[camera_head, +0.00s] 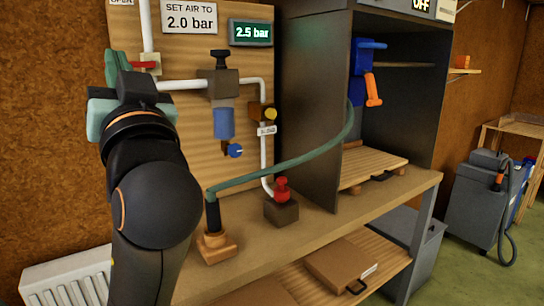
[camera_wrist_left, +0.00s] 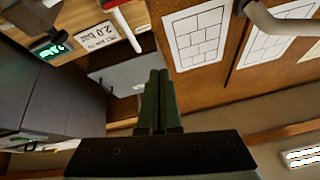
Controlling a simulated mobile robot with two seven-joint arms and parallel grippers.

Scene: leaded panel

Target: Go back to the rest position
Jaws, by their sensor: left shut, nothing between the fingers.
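My left arm rises at the left of the head view, in front of the wooden panel. Its left gripper (camera_head: 117,68) is raised near a red-handled valve on the white pipe; whether they touch cannot be told. The left wrist view shows its two dark green fingers (camera_wrist_left: 158,76) pressed together with nothing between them. My right gripper is in neither view.
The panel has a sign (camera_head: 190,19) "SET AIR TO 2.0 bar" and a display (camera_head: 251,32) reading 2.5 bar. A green hose (camera_head: 285,168) arches over the bench (camera_head: 398,188) to a dark cabinet (camera_head: 309,100). A radiator (camera_head: 68,284) stands low left.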

